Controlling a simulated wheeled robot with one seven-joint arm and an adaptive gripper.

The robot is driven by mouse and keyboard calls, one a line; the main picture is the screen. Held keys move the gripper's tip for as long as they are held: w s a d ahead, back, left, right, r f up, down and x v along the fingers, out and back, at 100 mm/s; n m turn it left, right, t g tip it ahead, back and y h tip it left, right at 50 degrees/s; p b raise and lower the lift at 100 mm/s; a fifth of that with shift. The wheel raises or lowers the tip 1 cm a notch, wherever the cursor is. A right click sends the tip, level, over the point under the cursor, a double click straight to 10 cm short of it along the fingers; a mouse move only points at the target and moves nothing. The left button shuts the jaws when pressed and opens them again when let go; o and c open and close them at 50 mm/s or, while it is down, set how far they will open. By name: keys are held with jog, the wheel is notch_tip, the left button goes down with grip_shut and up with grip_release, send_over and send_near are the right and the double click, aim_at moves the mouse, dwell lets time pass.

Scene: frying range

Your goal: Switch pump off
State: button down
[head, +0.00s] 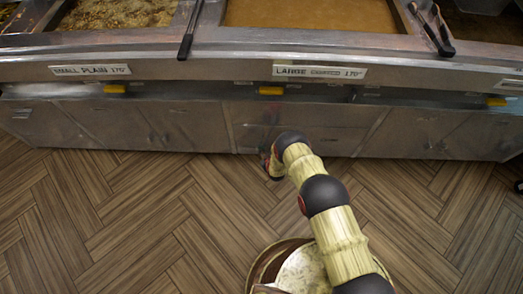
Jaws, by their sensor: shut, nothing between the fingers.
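Three yellow handles or knobs sit under the front lip of the range: a left one (115,88), a middle one (271,90) and a right one (496,101). No pump label is readable, so I cannot tell which control is the pump's. My arm reaches up from the bottom right, bends in front of the lower cabinets and ends in a small dark part below the middle yellow handle. My gripper's fingers cannot be made out; they seem hidden behind the arm's bend. No contact with any control is visible.
Vats of brown oil (315,14) and fried food (112,14) are set in the steel range. Dark-handled tools (188,38) and tongs (436,33) overhang its front edge. Labels read "SMALL PLAIN 170" (91,70) and "LARGE" (319,72).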

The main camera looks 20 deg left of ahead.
jog(key=shift+s, duration=0.15)
jog(key=shift+s+d+p, duration=0.25)
jog(key=shift+s+p, duration=0.1)
jog(key=shift+s, duration=0.6)
jog(key=shift+s+d+p, duration=0.2)
jog(key=shift+s+p, duration=0.15)
jog(key=shift+s, duration=0.65)
jog(key=shift+s+d+p, duration=0.25)
jog(key=shift+s+p, duration=0.1)
jog(key=shift+s, duration=0.6)
